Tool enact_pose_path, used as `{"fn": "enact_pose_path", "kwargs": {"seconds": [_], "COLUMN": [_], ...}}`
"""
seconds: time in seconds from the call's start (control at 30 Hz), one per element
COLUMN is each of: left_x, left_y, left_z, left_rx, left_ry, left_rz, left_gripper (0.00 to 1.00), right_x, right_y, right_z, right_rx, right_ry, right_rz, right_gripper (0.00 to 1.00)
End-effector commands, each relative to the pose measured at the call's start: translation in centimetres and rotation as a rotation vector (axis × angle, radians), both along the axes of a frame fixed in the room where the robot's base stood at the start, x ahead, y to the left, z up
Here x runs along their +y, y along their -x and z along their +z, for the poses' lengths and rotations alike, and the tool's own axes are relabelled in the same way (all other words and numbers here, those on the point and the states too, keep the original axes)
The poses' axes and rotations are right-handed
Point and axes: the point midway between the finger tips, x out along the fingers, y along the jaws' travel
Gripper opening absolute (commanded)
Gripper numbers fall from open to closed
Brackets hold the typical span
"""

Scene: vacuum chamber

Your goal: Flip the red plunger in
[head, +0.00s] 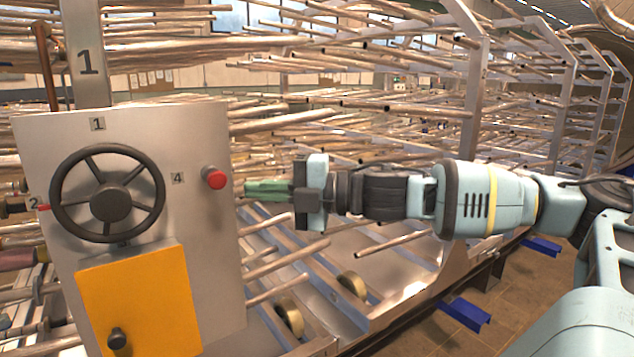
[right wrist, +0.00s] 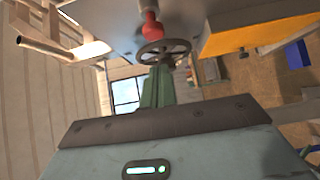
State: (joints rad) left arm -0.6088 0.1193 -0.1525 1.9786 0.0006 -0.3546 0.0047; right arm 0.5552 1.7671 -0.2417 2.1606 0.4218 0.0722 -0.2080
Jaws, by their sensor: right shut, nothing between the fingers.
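The red plunger (head: 215,178) is a round red knob on the right part of the grey panel (head: 205,240), beside the label 4. In the right wrist view the red plunger (right wrist: 152,28) shows just beyond my fingertips. My right gripper (head: 250,188) comes in from the right with its green fingers together and empty. Its tips are a little right of the plunger in the head view and appear apart from it. In the right wrist view the gripper (right wrist: 158,75) points towards the panel side. My left gripper is not in view.
A dark handwheel (head: 110,203) is left of the plunger, above a yellow cover (head: 140,300) with a black knob (head: 117,339). Racks of metal tubes (head: 370,105) fill the background. Several tubes stick out beside the panel's right edge, below my right gripper.

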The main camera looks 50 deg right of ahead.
Motion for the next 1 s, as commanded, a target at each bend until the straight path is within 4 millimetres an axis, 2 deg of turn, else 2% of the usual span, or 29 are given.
{"fn": "enact_pose_path", "kwargs": {"seconds": [0.03,0.27,0.4,0.63,1.0], "left_x": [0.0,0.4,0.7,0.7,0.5], "left_y": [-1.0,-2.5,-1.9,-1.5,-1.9], "left_z": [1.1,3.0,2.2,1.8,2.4], "left_rx": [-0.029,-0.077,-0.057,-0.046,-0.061], "left_ry": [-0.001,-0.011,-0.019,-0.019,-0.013], "left_rz": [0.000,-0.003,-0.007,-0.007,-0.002], "left_gripper": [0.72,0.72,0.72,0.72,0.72], "right_x": [-0.3,-1.1,-1.4,-2.1,-3.5], "right_y": [0.6,2.1,2.3,3.2,5.3], "right_z": [1.0,1.1,0.3,0.2,0.3], "right_rx": [-0.014,-0.018,-0.005,-0.005,-0.005], "right_ry": [0.000,0.000,0.006,0.007,0.004], "right_rz": [-0.001,0.001,0.002,0.002,0.000], "right_gripper": [0.00,0.00,0.00,0.00,0.00]}}
